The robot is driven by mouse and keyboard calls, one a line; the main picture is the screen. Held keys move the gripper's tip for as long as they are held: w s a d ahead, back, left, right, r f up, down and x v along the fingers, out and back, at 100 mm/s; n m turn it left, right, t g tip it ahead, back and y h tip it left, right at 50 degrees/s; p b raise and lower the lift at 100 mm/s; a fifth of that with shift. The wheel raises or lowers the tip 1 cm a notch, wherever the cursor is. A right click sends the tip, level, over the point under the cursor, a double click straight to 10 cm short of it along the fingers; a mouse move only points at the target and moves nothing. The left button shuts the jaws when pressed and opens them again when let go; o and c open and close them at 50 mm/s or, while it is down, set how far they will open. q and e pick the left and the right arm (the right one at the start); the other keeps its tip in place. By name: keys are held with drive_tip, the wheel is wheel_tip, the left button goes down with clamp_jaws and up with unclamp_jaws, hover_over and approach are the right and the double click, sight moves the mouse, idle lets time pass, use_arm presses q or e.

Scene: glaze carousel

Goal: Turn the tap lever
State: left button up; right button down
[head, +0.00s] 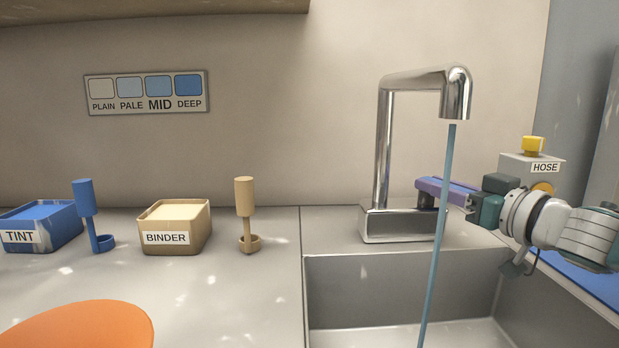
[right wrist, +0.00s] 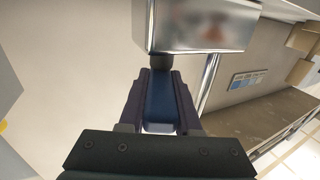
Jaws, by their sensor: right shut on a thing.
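The chrome tap (head: 383,140) stands on its base behind the sink, with its spout over the basin. A thin blue stream (head: 440,210) runs from the spout down into the sink. My right gripper (head: 428,186) reaches in from the right to the tap's side, its purple fingers level. In the right wrist view the blue tap lever (right wrist: 160,98) lies between the two fingers, which are shut on it. The lever's dark pivot (right wrist: 160,67) sits just beyond the fingertips. In the head view the fingers mostly hide the lever. My left gripper is not in view.
The sink (head: 400,285) lies below the tap. A grey box labelled HOSE (head: 515,166) with a yellow knob stands behind my right wrist. TINT (head: 45,225) and BINDER (head: 175,228) tubs, two upright-handled scoops and an orange disc (head: 85,328) are on the left.

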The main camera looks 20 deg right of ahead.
sight(441, 181)
drive_tip(key=shift+d+f+n+y+b, duration=0.2)
drive_tip(key=shift+n+y+b, duration=0.5)
drive_tip(key=shift+y, duration=0.4)
drive_tip(key=shift+d+n+g+y+b, duration=0.1)
drive_tip(key=shift+n+g+y+b, duration=0.2)
drive_tip(key=shift+n+y+b, duration=0.5)
drive_tip(key=shift+r+y+b, duration=0.15)
drive_tip(key=shift+y+b, duration=0.25)
drive_tip(key=c, duration=0.7)
unclamp_jaws()
drive_tip(key=shift+o, duration=0.5)
drive_tip(key=shift+r, duration=0.1)
wheel_tip(441, 181, up, 20)
drive_tip(key=p, duration=0.8)
drive_tip(key=shift+p, duration=0.35)
